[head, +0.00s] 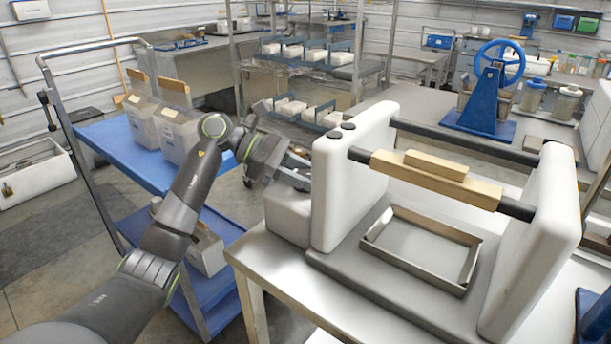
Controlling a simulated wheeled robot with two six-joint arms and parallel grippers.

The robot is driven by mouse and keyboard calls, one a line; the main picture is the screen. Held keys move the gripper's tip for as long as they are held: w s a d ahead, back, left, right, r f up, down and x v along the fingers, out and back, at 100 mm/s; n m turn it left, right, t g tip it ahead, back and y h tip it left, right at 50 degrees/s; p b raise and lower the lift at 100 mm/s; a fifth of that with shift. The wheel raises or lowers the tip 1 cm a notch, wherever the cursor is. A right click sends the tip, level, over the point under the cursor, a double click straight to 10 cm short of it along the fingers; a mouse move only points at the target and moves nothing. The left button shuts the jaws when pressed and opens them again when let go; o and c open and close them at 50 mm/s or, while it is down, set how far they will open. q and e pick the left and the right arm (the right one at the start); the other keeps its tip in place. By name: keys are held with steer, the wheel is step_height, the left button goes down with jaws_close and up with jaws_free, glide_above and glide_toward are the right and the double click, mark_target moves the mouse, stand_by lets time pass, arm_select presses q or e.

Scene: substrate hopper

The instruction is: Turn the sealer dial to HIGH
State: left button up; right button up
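The sealer (345,190) stands on the metal bench, with two white end housings, dark bars and a wooden handle (436,180) between them. My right gripper is not in view.
A shallow metal tray (464,286) lies on the sealer's grey base. A grey box (288,212) is below my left gripper. A blue cart (108,140) with bins stands left. A blue press with a wheel (490,92) stands on the bench behind. Floor shows between cart and bench.

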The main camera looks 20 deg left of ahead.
arm_select(q)
steer(key=o, duration=1)
steer(key=b+v, duration=0.1)
steer(key=v, duration=1.6)
steer(key=shift+a+b, duration=0.2)
steer(key=shift+b, duration=0.1)
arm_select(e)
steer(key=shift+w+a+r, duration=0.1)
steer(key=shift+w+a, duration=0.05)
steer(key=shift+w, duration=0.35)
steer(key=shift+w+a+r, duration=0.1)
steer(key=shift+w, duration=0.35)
